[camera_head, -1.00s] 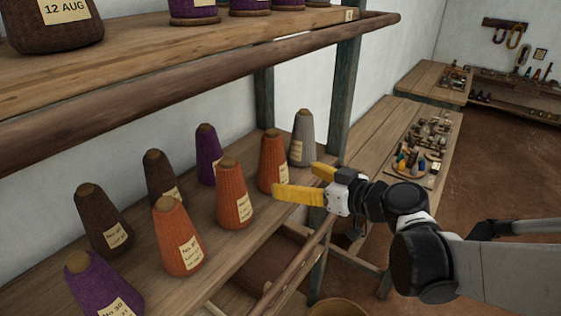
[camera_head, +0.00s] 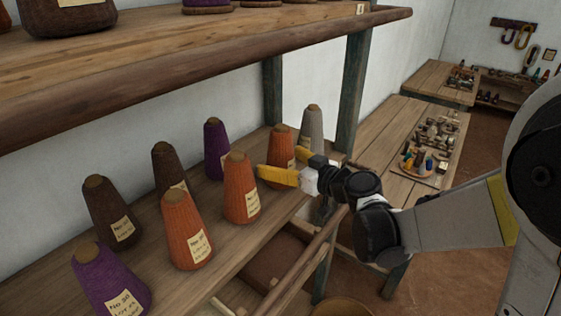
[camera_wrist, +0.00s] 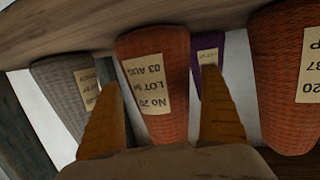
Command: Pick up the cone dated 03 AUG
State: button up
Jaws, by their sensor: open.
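The cone dated 03 AUG is an orange yarn cone. It stands upright on the lower shelf in the head view (camera_head: 280,141), partly hidden by my yellow fingers. In the wrist view the cone (camera_wrist: 158,60) appears upside down, its cream label reading No 20 and 03 AUG; one lot figure is unclear. My gripper (camera_head: 278,162) is open in front of the cone. In the wrist view the gripper (camera_wrist: 162,83) has one finger toward each side of the cone, with the cone beyond the gap. I cannot tell whether either finger touches it.
A grey cone (camera_head: 312,127) stands close on the right. Another orange cone (camera_head: 241,188) and a purple cone (camera_head: 215,148) are on the left. Further cones stand along the shelf (camera_head: 226,270). The upper shelf (camera_head: 190,65) overhangs, and a post (camera_head: 353,95) rises at the right end.

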jog(key=shift+s, duration=0.1)
jog(key=c, duration=1.5)
jog(key=shift+o, duration=0.2)
jog(key=shift+r, duration=0.1)
